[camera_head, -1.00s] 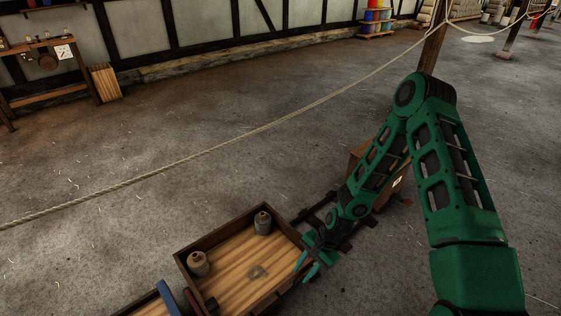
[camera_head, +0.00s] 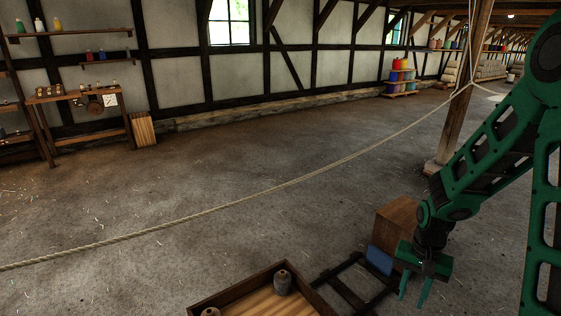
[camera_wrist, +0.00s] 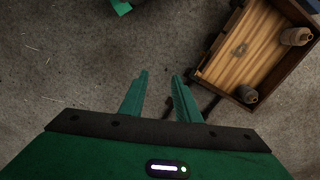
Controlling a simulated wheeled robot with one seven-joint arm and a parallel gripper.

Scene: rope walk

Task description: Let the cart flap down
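The cart (camera_head: 228,292) is a wooden tray with dark walls, at the bottom of the head view and partly cut off. It also shows at the upper right of the wrist view (camera_wrist: 228,33).
A dark frame (camera_head: 345,289) lies on the floor right of the cart. A blue panel (camera_head: 379,260) and a wooden box (camera_head: 397,222) are just behind my gripper. A rope (camera_head: 250,200) crosses the room to a wooden post (camera_head: 462,115). The floor left of the cart is open.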

